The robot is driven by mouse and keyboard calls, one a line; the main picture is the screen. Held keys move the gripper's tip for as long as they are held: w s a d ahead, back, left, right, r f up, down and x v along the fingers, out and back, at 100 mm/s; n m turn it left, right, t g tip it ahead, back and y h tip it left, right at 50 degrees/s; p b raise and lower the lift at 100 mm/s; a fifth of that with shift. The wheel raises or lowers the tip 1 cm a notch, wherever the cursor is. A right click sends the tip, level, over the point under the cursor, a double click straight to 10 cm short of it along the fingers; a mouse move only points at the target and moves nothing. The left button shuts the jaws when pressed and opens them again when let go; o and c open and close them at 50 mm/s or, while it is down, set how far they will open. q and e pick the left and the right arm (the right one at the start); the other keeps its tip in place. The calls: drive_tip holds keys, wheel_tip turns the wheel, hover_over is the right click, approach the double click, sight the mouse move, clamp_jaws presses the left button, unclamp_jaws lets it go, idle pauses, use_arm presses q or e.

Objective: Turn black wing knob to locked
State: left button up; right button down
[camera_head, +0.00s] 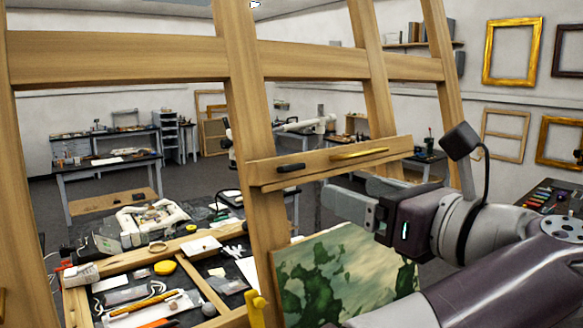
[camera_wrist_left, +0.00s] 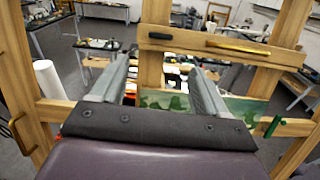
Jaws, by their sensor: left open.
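A small black elongated piece (camera_head: 290,167), which looks like the black wing knob, is on the front of the wooden easel's ledge (camera_head: 325,168), left of a brass bar (camera_head: 358,154). It also shows in the left wrist view (camera_wrist_left: 160,35), beyond the fingertips. Its locked or unlocked marks are too small to read. My left gripper (camera_head: 345,191) is open and empty, below and right of the black piece and apart from it. In the left wrist view its two fingers (camera_wrist_left: 158,66) stand wide apart. My right gripper is not in view.
A green landscape painting (camera_head: 335,275) stands below the ledge, close under my left arm. A yellow knob (camera_head: 257,303) is on the easel's post, and a green knob (camera_wrist_left: 273,125) shows in the left wrist view. A cluttered work table (camera_head: 100,300) lies behind the easel.

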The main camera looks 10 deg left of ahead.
sight(295, 169)
use_arm(q)
drive_tip(key=shift+n, duration=0.3)
drive_tip(key=p+x, duration=0.7)
drive_tip(key=x, duration=0.5)
drive_tip(key=shift+a+r, duration=0.1)
drive_tip(key=shift+a, duration=0.1)
drive_tip(key=shift+w, duration=0.1)
drive_tip(key=shift+d, duration=0.25)
drive_tip(key=shift+a, duration=0.15)
drive_tip(key=c, duration=1.1)
